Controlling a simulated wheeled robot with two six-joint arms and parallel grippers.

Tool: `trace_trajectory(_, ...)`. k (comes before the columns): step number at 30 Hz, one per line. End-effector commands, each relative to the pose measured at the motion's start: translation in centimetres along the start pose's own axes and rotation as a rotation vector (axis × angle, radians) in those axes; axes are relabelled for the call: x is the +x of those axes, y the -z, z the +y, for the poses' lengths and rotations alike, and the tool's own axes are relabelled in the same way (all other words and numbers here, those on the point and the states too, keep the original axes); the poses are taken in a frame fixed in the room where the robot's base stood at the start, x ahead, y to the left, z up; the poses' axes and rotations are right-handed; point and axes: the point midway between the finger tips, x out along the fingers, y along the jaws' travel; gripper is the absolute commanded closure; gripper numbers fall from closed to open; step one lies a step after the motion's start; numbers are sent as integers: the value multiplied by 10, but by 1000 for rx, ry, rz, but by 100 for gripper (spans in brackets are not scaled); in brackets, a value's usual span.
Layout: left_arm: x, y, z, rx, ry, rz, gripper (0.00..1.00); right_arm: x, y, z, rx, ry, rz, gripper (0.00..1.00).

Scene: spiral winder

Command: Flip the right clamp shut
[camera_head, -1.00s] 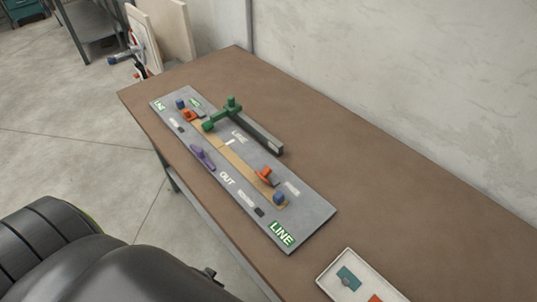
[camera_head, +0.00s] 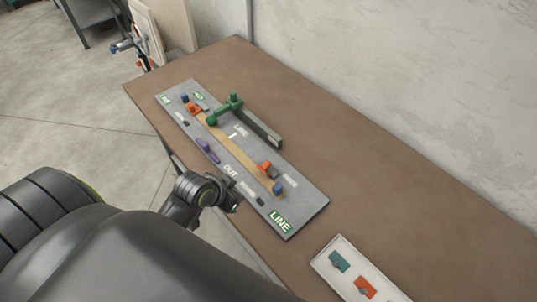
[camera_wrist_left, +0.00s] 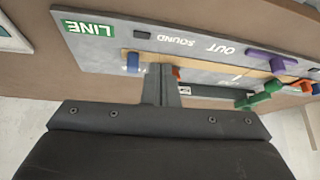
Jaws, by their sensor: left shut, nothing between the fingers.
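The grey board (camera_head: 302,200) lies on the brown table. The right clamp (camera_head: 266,168) is a small orange piece with a grey part, near the blue block (camera_head: 279,188) at the board's near end. I cannot tell how far its lever is turned. In the left wrist view the clamp (camera_wrist_left: 176,72) is mostly hidden behind my fingers, with the blue block (camera_wrist_left: 132,62) to their left. My left gripper (camera_head: 236,206) is shut and empty by the board's front edge, apart from the clamp in the head view. My right gripper is not in view.
A second orange clamp (camera_head: 194,110) sits at the board's far end. A green arm (camera_head: 232,103) with a dark bar and a purple piece (camera_head: 206,146) are also on the board. A white tray (camera_head: 330,258) holds teal and orange pieces. The table behind the board is clear.

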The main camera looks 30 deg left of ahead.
Motion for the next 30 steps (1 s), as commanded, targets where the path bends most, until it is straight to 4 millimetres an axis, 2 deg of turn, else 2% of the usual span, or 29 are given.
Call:
trace_trajectory(6, 25, 64, -13, 61, -70, 139, 100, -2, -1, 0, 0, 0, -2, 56)
trace_trajectory(13, 36, 124, -28, 93, -118, 270, 100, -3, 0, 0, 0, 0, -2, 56)
trace_trajectory(18, 38, 137, -32, 96, -128, 301, 100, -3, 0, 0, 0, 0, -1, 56)
trace_trajectory(30, 42, 139, -31, 94, -128, 301, 100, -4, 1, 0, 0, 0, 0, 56)
